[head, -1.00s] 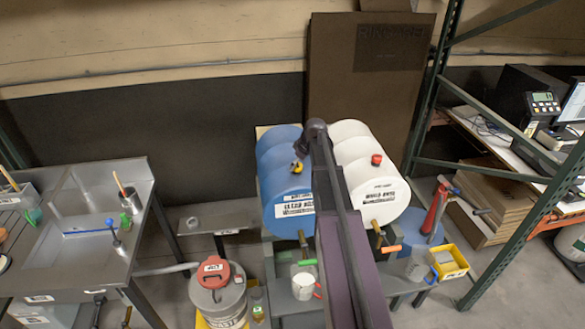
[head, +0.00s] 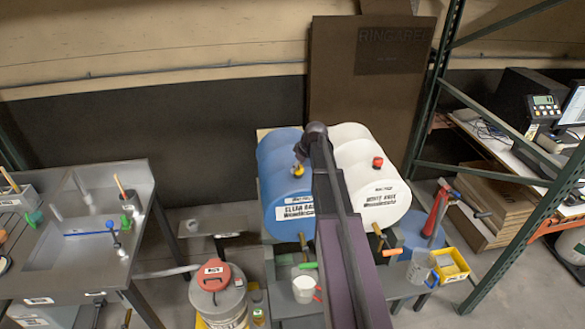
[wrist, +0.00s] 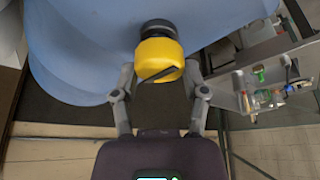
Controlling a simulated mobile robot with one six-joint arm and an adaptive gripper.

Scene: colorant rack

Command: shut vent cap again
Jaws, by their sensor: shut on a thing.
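The yellow vent cap (wrist: 160,55) sits on a black neck (wrist: 158,28) on the blue drum (wrist: 85,45) in the wrist view. My gripper (wrist: 159,72) is shut on the cap, with one finger at each side of it. In the head view the yellow cap (head: 299,169) shows at the front top of the blue drum (head: 285,185), left of my arm. My arm hides part of that area, and the fingers are hard to make out there. I cannot tell how far the cap is turned on its neck.
A waste can (head: 217,293) with a red lid and a white pitcher (head: 305,289) are in front. A steel sink bench (head: 85,245) is left, and a green rack post (head: 425,95) is right.

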